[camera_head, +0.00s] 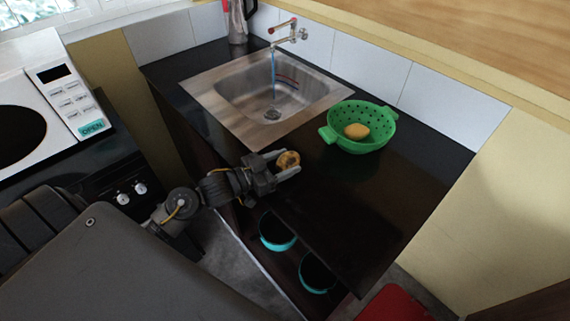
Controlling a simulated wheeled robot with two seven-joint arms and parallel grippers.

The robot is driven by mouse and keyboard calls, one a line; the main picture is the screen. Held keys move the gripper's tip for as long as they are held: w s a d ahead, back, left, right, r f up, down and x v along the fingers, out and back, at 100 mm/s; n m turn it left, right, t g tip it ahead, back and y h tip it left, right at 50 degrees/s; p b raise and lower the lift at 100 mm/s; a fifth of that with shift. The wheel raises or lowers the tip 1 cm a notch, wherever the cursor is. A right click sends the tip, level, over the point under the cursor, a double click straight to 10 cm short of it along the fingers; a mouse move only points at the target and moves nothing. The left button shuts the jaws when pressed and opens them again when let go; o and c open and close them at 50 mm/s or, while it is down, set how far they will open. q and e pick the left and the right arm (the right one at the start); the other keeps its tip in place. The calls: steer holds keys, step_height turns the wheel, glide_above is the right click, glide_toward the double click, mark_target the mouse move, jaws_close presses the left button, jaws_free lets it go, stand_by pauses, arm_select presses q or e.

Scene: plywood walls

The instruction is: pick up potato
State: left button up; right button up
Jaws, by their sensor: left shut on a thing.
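My left gripper (285,166) reaches over the dark counter from the left. It is shut on a brown, roundish potato (289,160), which sits between its light-coloured fingers. From this view I cannot tell whether the potato still touches the counter. A second, yellowish potato-like item (356,131) lies inside the green colander (366,146), to the right of my gripper. My right gripper is not in view.
A steel sink (232,123) with running water from a tap (288,37) lies behind the gripper. A white microwave (52,75) stands at the left. Teal-rimmed bowls (272,246) sit on a shelf below. The counter's front right (350,215) is clear.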

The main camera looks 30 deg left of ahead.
arm_select(q)
steer(key=shift+s+a+r, duration=0.15)
steer(key=shift+s+r, duration=0.05)
steer(key=shift+r, duration=0.1)
steer(key=f+b+v, duration=0.1)
steer(key=b+v, duration=0.2)
steer(key=v, duration=1.4)
steer(key=shift+s+a, duration=0.2)
steer(key=shift+a, duration=0.05)
